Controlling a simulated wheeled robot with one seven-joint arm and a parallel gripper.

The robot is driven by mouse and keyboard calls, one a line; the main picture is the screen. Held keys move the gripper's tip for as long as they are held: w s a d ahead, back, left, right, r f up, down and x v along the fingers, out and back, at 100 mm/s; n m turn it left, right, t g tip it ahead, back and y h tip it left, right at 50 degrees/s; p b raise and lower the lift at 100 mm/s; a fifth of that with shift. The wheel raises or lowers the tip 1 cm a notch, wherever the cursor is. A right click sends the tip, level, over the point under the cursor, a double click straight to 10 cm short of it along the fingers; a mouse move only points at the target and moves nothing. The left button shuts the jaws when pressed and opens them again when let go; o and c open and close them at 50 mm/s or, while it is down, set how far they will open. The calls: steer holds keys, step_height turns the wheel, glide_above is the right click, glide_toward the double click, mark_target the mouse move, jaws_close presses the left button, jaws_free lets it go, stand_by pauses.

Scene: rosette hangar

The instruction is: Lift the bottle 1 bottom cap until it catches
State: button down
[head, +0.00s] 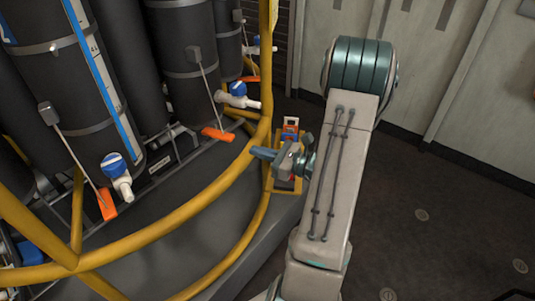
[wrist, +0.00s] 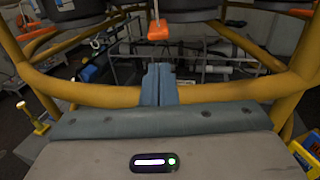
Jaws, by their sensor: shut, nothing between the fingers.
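Tall dark bottles stand in a rack at the left of the head view, with a near one (head: 60,80) and another (head: 188,60) behind it. Orange pieces hang on thin rods by their lower ends, one at the near bottle (head: 107,204) and one at the middle bottle (head: 217,134). I cannot tell which bottle is number 1. My gripper (head: 262,153) is shut and empty beside the yellow rail. In the wrist view its closed fingers (wrist: 159,84) point at the rack, below and apart from an orange piece (wrist: 158,30).
A curved yellow rail (head: 205,190) runs between my gripper and the bottles; it crosses the wrist view (wrist: 95,93) too. Blue-and-white valves (head: 116,172) stick out low on the bottles. The floor (head: 430,200) at right is clear.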

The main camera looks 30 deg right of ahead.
mark_target(231, 138)
steer(key=shift+x, duration=3.85)
steer(key=shift+r, duration=0.15)
steer(key=shift+w+a+r+p, duration=0.1)
steer(key=shift+w+r+p, duration=0.05)
steer(key=shift+r+p, duration=0.6)
steer(key=shift+w+a+r+p, duration=0.15)
steer(key=shift+r+p, duration=0.25)
steer(key=shift+r, duration=0.5)
steer(key=shift+a+f+b, duration=0.2)
steer(key=shift+f+b, duration=0.55)
steer(key=shift+f, duration=0.2)
steer(key=shift+s+d+f+b, duration=0.1)
steer(key=shift+d+f+b, duration=0.05)
steer(key=shift+f+b, duration=0.25)
steer(key=shift+s+d+f+b, duration=0.15)
steer(key=shift+f+b, duration=0.15)
steer(key=shift+f, duration=0.25)
steer(key=v, duration=1)
